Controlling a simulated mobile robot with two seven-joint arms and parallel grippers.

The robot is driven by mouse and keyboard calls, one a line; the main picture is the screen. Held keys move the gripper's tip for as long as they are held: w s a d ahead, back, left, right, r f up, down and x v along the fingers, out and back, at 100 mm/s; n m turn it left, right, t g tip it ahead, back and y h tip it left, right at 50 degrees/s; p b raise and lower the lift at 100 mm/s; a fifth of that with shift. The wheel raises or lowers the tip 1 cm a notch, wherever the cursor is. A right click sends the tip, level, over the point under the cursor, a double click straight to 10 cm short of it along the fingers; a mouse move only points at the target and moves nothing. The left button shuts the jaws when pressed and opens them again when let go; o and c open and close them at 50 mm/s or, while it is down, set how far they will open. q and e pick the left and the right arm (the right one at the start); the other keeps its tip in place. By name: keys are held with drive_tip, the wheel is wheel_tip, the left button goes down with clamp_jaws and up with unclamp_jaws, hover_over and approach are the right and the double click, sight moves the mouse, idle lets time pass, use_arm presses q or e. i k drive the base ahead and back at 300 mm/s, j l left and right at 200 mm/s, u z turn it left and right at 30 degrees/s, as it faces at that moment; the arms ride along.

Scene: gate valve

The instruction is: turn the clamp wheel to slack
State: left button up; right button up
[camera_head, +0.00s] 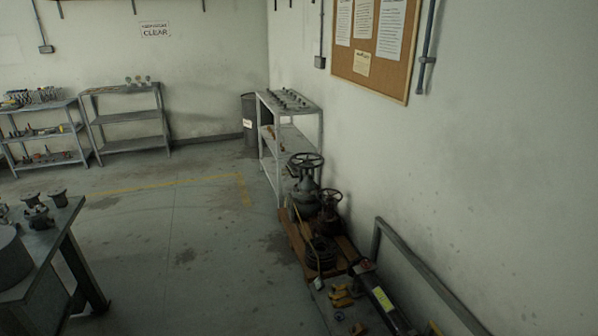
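Two handwheels show on valves standing on a wooden pallet by the right wall. The larger, dark handwheel (306,160) tops a grey valve (305,192). A smaller, brownish handwheel (331,196) sits just in front of it. I cannot tell whether either is the clamp wheel, and no clamp is clearly seen. Neither of my grippers is in view.
A workbench (40,245) with valve parts cuts in at the left. Shelves (125,117) and a bin (250,124) stand at the back, with a grey rack (290,135) along the right wall. A rail (425,270) runs at lower right. The middle floor (170,235) is clear.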

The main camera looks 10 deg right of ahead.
sight(365, 267)
drive_tip(key=i, duration=1.7)
drive_tip(key=i+j+z, duration=0.15)
drive_tip(key=i+z, duration=0.3)
drive_tip(key=i, duration=0.15)
drive_tip(key=i+j+z, duration=0.45)
drive_tip(key=i, duration=0.15)
drive_tip(key=i+j+z, duration=0.45)
drive_tip(key=i+l, duration=0.05)
